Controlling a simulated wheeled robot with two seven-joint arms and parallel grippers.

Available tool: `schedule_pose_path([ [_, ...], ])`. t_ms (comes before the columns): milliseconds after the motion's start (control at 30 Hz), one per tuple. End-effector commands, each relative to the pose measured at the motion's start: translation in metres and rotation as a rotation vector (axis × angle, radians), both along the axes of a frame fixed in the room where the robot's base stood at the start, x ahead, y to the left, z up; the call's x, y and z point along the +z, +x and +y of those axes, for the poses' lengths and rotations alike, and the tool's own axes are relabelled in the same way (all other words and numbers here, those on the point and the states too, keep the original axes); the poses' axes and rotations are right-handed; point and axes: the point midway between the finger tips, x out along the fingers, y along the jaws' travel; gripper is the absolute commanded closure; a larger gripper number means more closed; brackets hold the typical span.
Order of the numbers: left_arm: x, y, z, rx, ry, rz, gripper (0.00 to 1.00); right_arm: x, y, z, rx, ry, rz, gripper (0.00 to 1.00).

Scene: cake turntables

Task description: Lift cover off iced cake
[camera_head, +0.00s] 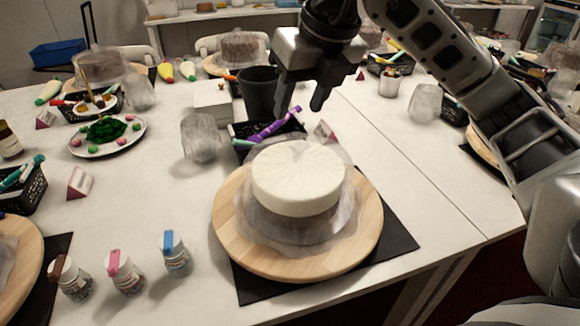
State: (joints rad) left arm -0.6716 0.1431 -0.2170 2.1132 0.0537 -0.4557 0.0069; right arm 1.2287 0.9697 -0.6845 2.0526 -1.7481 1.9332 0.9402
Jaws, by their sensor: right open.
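An iced cake (298,178) with white icing on top stands on a round wooden turntable (235,245). A clear, crinkled cover (349,213) is around the cake, its lower edge spread on the turntable. My right gripper (300,100) is above and behind the cake, fingers pointing down, open and empty. It is apart from the cover. Part of the cover's outline is hard to make out because it is see-through. My left gripper is not in view.
A dark mat (396,240) lies under the turntable. Small bottles (126,272) stand at the front left. A black cup (259,92), a black basket (262,132) and a clear crumpled object (201,138) stand behind. The table is bare right of the cake.

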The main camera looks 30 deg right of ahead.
Motion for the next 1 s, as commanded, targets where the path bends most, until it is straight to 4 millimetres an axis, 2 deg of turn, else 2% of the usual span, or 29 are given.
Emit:
schedule_pose_path([
  [33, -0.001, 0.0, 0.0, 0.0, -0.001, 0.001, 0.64, 0.009, 0.0, -0.013, -0.049, -0.04, -0.02, 0.53],
  [67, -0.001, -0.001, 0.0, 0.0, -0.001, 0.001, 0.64, 0.011, 0.001, -0.018, -0.069, -0.056, -0.027, 0.53],
  [167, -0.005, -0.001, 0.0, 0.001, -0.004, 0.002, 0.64, 0.006, 0.003, -0.027, -0.104, -0.082, -0.034, 0.53],
  [367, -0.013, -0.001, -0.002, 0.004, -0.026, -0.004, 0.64, -0.035, 0.018, -0.028, -0.102, -0.081, -0.03, 0.53],
  [533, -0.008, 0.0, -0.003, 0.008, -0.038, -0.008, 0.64, -0.063, 0.03, -0.031, -0.103, -0.084, -0.03, 0.53],
  [867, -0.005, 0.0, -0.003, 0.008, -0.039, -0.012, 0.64, -0.088, 0.042, -0.034, -0.103, -0.082, -0.033, 0.53],
  [1000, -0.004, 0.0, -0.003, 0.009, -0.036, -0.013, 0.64, -0.108, 0.047, -0.039, -0.102, -0.082, -0.031, 0.53],
])
